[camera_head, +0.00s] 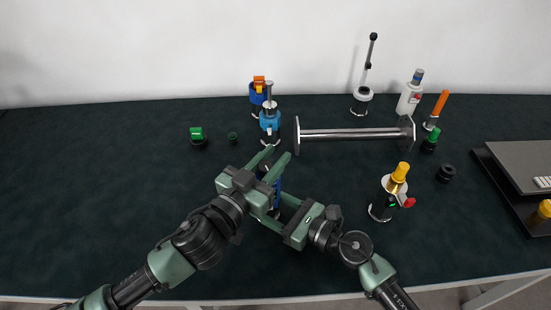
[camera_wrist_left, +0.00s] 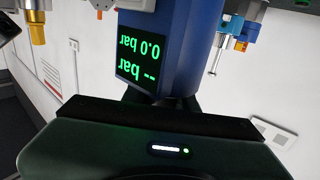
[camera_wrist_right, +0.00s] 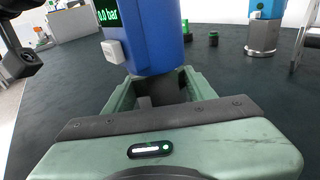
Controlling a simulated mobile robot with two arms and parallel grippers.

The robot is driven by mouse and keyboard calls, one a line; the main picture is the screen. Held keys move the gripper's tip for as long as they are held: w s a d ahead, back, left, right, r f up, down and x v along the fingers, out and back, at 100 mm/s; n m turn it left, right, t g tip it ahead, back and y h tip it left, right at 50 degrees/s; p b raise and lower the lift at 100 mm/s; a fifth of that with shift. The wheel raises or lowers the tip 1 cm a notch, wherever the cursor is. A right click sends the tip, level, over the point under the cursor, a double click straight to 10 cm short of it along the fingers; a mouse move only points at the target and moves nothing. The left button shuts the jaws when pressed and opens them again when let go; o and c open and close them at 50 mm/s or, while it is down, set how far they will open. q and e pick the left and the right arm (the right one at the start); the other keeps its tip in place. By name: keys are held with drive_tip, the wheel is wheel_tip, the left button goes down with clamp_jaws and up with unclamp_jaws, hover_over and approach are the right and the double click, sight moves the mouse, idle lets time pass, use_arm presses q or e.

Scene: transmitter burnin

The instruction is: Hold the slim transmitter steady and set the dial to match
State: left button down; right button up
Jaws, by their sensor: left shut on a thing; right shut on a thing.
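A slim blue transmitter (camera_head: 277,191) stands upright between my two grippers, mostly hidden by them in the head view. In the left wrist view the transmitter (camera_wrist_left: 185,40) appears upside down; its screen (camera_wrist_left: 143,58) reads "-- bar" and "0.0 bar" in green. My left gripper (camera_head: 277,158) is shut at a dark part at its top, which looks like the dial; the contact is mostly hidden. My right gripper (camera_wrist_right: 160,95) is shut around a dark grey neck below the blue body (camera_wrist_right: 150,35). A white button sits on the body's side.
A blue instrument (camera_head: 270,124) stands just behind the grippers. A metal bar stand (camera_head: 350,134) lies behind to the right. A yellow-topped silver instrument (camera_head: 387,197) stands near my right arm. A green-topped knob (camera_head: 197,135) is at left. The table's left side is clear.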

use_arm(q)
drive_tip(key=n+t+y, duration=0.1)
drive_tip(key=y, duration=0.1)
drive_tip(key=a+n+t+y, duration=0.1)
drive_tip(key=n+y, duration=0.1)
drive_tip(key=y, duration=0.1)
drive_tip(key=n+t+y, duration=0.1)
drive_tip(key=n+y, duration=0.1)
drive_tip(key=shift+w+a, duration=0.15)
drive_tip(key=shift+w, duration=0.1)
drive_tip(key=shift+y, duration=0.5)
drive_tip(key=c, duration=1.1)
unclamp_jaws()
drive_tip(key=s+a, duration=0.2)
drive_tip(key=s, duration=1)
drive_tip(key=shift+w, duration=0.1)
